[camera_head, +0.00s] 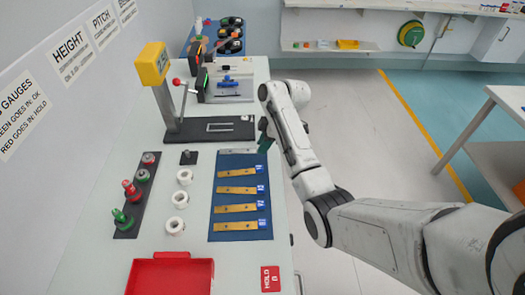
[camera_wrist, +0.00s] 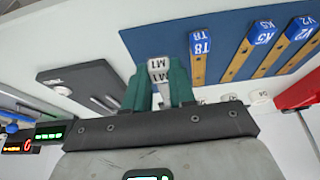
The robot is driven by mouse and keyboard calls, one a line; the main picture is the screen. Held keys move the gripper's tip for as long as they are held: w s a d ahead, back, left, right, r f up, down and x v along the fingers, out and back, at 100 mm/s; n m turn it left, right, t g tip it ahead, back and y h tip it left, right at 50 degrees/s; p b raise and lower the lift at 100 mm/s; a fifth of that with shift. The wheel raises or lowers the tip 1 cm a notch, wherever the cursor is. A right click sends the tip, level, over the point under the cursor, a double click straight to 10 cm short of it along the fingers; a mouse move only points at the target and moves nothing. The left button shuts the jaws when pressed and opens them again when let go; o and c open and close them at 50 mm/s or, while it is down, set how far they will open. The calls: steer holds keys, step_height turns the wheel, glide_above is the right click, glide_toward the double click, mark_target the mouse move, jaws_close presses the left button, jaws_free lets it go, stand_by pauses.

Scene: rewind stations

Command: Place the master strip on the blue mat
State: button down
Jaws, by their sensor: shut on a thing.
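The master strip (camera_head: 238,151) is a thin silver-grey strip, seen along the far edge of the blue mat (camera_head: 235,181) in the head view. Its pale end tag marked M1 (camera_wrist: 158,66) sits between my green fingers in the wrist view. My gripper (camera_head: 264,142) is shut on this tagged end, at the mat's far right corner. I cannot tell whether the strip touches the mat. Several brass strips with blue tags, such as one marked T8 (camera_wrist: 200,58), lie in a row on the mat.
A dark gauge stand (camera_head: 210,131) with a yellow head is just beyond the mat. White rings (camera_head: 184,177) and red and green plug gauges (camera_head: 131,190) stand to the left. A red tray (camera_head: 170,275) and a HOLD card (camera_head: 270,279) are at the near end.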

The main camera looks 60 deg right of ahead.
steer(key=shift+w+f, duration=0.2)
steer(key=shift+f+p, duration=0.4)
steer(key=shift+f, duration=1.2)
steer(key=shift+f, duration=0.2)
steer(key=c, duration=0.9)
jaws_free()
steer(key=shift+c, duration=0.2)
steer(key=shift+r, duration=0.1)
steer(key=shift+r, duration=0.2)
steer(key=v, duration=1.1)
steer(key=shift+s+r+b, duration=0.15)
steer(key=shift+r+b, duration=0.2)
